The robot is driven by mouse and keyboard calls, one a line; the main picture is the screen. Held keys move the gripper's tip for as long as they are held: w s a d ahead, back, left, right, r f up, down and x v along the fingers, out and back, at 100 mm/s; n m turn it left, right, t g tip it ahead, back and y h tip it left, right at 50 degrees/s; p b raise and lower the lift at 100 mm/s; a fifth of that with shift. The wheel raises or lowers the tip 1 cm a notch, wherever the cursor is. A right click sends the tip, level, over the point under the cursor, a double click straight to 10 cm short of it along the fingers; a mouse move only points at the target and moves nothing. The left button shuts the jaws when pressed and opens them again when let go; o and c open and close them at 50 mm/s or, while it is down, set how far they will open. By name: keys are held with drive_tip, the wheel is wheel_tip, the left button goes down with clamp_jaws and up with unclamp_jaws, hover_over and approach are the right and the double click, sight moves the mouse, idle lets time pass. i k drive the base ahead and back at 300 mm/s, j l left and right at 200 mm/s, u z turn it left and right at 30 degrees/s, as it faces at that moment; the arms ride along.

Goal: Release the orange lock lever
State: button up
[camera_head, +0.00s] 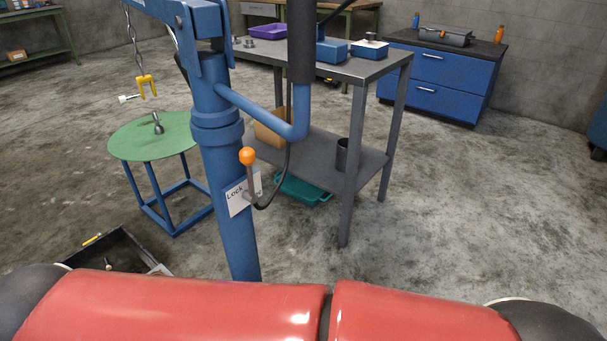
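The orange lock lever (248,157) has a round orange knob on a short dark stem. It stands about upright on a white plate marked LOCK (239,196), fixed to the blue crane post (224,150). A dark cable hangs beside the plate. My gripper is not in this view, so its state and its distance from the lever are hidden.
A blue bar with a black sleeve (301,50) juts right of the post. A grey metal table (356,70) stands behind, a green round stand (150,138) and a dark tray (118,245) to the left. My red body fills the bottom. The floor at right is clear.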

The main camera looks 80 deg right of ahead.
sight(247, 154)
drive_tip(key=z, duration=2.25)
drive_tip(key=k+l+z, duration=0.2)
drive_tip(key=k, duration=0.2)
drive_tip(key=k+l+z, duration=0.1)
drive_tip(key=k+z, duration=0.15)
drive_tip(key=k, duration=0.1)
